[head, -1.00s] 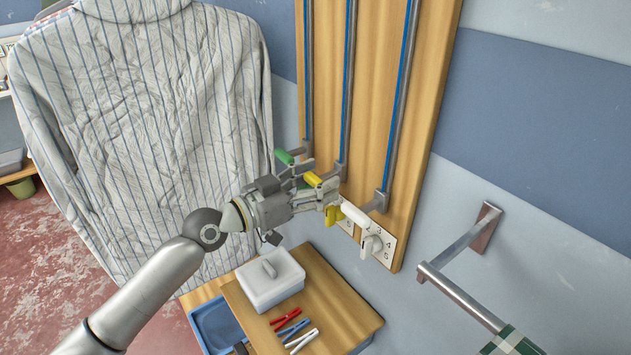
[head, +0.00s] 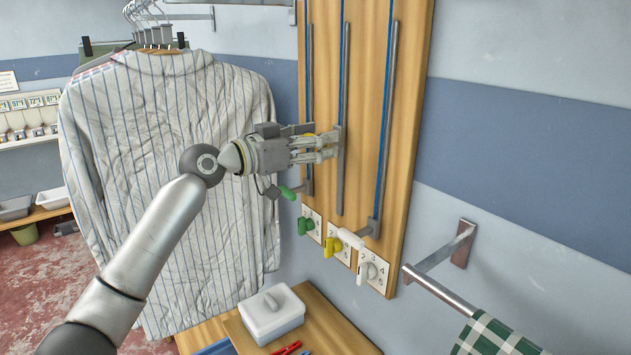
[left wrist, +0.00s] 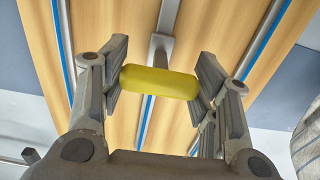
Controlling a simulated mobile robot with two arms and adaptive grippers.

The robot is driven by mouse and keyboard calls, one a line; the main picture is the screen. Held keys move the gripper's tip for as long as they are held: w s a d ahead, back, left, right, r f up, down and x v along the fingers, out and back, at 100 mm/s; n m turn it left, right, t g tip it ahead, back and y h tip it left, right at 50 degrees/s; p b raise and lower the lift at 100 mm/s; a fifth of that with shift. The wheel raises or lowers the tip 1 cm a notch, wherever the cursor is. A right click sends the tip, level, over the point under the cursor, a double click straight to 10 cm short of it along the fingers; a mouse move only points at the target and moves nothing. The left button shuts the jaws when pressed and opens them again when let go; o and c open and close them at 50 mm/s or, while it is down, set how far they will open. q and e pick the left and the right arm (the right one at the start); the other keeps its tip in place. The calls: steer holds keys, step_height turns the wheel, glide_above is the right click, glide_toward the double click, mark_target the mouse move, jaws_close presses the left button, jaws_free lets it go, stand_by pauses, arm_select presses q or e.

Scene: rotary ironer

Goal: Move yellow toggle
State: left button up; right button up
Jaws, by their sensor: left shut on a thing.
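The yellow toggle is a rounded yellow handle (head: 308,135) on a slider of the middle rail (head: 345,100) of the wooden wall panel. It stands higher than the green handle (head: 288,193) and the white handle (head: 350,239). My left gripper (head: 322,147) is shut on the yellow handle and hides most of it in the head view. In the left wrist view, the yellow handle (left wrist: 158,82) lies crosswise between the two fingers (left wrist: 160,88), with the slider bracket behind it. My right gripper is not in view.
Below the rails are a green knob (head: 305,226), a yellow knob (head: 331,246) and a white knob (head: 367,271). A striped shirt (head: 165,170) hangs at left. A metal bar (head: 440,285) with a checked cloth juts out at right. A white lidded box (head: 271,316) stands below.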

arm_select(q)
step_height(320, 180, up, 18)
steer(key=p, duration=0.8)
steer(key=shift+r, duration=0.2)
steer(key=shift+a+r, duration=0.1)
steer(key=o, duration=1.5)
steer(key=shift+c, duration=0.2)
steer(key=shift+f, duration=0.2)
